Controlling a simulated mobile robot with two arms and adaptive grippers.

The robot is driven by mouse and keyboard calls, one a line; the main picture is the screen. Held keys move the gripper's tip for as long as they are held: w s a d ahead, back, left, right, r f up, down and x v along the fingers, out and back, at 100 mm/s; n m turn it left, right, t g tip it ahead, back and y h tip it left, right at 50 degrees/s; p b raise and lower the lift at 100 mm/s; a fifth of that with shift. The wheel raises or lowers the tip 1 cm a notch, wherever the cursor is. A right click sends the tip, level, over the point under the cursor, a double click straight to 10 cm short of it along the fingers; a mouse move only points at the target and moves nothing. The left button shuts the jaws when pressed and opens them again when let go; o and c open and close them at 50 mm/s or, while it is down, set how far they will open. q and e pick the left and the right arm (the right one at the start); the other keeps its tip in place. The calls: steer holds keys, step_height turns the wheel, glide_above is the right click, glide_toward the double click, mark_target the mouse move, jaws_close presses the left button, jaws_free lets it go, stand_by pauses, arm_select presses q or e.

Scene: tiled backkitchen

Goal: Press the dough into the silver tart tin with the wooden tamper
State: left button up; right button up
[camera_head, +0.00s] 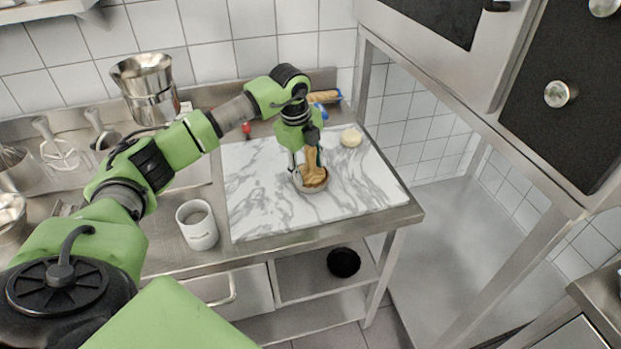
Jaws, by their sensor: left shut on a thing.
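The silver tart tin (299,182) stands on the marble board, with brownish dough (312,185) showing inside it. My left gripper (307,160) points down above the tin and is shut on the wooden tamper (313,170). The tamper is upright with its lower end in the tin. Whether it touches the dough is hard to tell. The gripper hides the tamper's upper part. My right gripper is not in view.
The marble board (255,205) lies on a steel table. A pale dough ball (351,137) and a rolling pin (323,97) are behind right. A white mug (197,225) stands at the left. Steel pots (150,88) are behind. A steel frame post rises at the right.

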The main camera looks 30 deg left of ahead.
mark_target(308, 149)
arm_select(q)
steer(key=shift+w+r+p, duration=0.15)
steer(key=shift+r+p, duration=0.35)
steer(key=shift+r, duration=0.45)
steer(key=shift+r+p, duration=2.3)
steer(key=shift+r, duration=1.2)
